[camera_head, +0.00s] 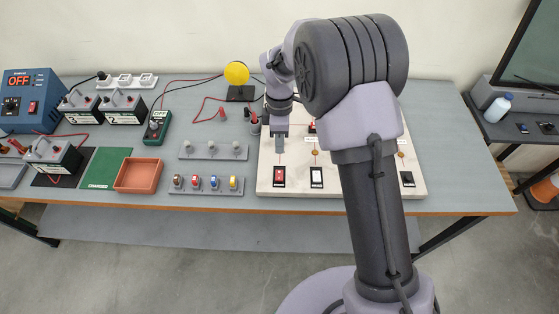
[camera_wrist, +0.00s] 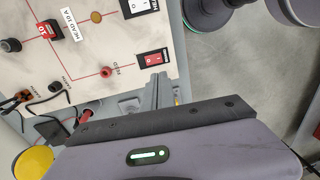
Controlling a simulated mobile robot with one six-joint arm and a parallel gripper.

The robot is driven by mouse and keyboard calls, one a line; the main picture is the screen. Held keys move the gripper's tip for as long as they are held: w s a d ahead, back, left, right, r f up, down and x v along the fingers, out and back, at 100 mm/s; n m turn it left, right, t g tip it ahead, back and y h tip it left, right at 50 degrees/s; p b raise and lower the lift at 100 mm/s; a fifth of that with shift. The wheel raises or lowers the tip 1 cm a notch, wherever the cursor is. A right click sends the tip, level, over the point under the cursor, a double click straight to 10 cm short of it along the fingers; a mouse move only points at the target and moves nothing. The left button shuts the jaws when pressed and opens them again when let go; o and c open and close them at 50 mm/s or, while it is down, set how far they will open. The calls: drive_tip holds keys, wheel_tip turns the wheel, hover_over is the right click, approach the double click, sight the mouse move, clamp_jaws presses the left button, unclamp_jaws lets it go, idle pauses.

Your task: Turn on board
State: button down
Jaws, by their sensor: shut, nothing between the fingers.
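The board (camera_head: 268,186) is a pale panel with switches, red traces and jacks, lying on the table right of centre; my arm hides part of it. A red rocker switch (camera_head: 279,177) sits at its front left, a white rocker switch (camera_head: 316,177) to the right, and a dark switch (camera_head: 407,179) at far right. In the wrist view, the red rocker (camera_wrist: 152,59) is just beyond my fingertips, in a black frame. My gripper (camera_head: 280,149) is shut and empty over the board's left part, behind the red rocker; its fingers also show in the wrist view (camera_wrist: 160,82).
A yellow round lamp (camera_head: 236,73) stands behind the board's left side. A row of coloured fuses (camera_head: 205,185), an orange tray (camera_head: 138,175), a green meter (camera_head: 157,127), batteries (camera_head: 122,108) and a blue supply box (camera_head: 30,100) lie to the left. Loose cables cross the table.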

sight(280, 179)
drive_tip(key=f+b, duration=0.1)
drive_tip(key=f, duration=0.3)
drive_tip(key=s+f, duration=0.1)
drive_tip(key=f, duration=0.4)
drive_tip(key=f+b, duration=0.1)
drive_tip(key=f, duration=0.3)
drive_tip(key=shift+s+f+b, duration=0.15)
drive_tip(key=shift+s+b, duration=0.05)
drive_tip(key=shift+b, duration=0.1)
drive_tip(key=shift+s+f, duration=0.2)
drive_tip(key=shift+s, duration=0.05)
drive_tip(key=shift+w, duration=0.15)
